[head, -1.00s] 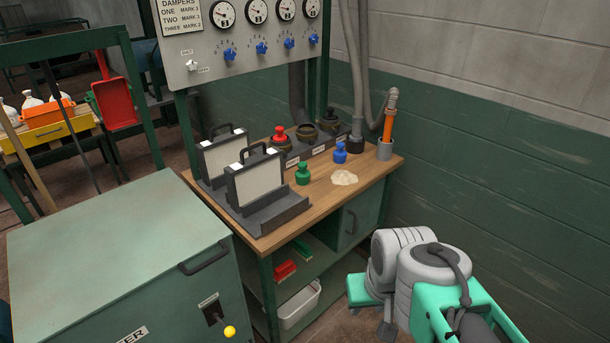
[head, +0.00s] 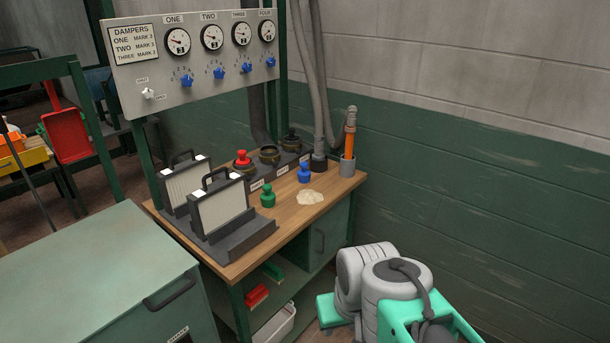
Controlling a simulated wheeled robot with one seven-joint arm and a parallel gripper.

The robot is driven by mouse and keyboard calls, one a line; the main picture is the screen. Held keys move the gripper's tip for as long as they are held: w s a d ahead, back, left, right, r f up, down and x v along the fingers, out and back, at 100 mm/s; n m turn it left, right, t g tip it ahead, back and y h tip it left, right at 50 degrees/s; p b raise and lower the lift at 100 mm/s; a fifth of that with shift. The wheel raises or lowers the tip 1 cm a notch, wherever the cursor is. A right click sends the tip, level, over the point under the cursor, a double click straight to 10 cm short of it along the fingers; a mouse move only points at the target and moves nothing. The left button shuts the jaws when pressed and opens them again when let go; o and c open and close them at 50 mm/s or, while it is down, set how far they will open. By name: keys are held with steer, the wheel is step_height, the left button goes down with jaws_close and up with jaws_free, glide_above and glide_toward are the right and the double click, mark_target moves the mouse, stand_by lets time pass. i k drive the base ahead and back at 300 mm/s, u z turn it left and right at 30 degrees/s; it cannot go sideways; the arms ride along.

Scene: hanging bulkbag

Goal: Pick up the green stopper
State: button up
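The green stopper (head: 267,195) stands upright on the wooden bench top (head: 322,190), just right of the filter panels. The blue stopper (head: 304,173) stands to its right and a little farther back. The red stopper (head: 242,160) sits on one of the dark ports in the row at the back of the bench. My arm shows at the lower right, off the bench and well apart from the green stopper. My gripper's fingers cannot be seen.
Two handled filter panels (head: 219,208) stand in a dark rack left of the green stopper. A pale powder heap (head: 310,198) lies to its right. A grey cup (head: 347,167) holds an orange tool. A green cabinet (head: 100,270) fills the lower left. The damper panel (head: 200,60) rises above the bench.

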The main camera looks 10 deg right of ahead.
mark_target(268, 198)
steer(key=z, duration=0.9)
steer(key=i, duration=1.9)
steer(key=u, duration=4.15)
steer(key=i, duration=0.3)
steer(key=u, duration=0.05)
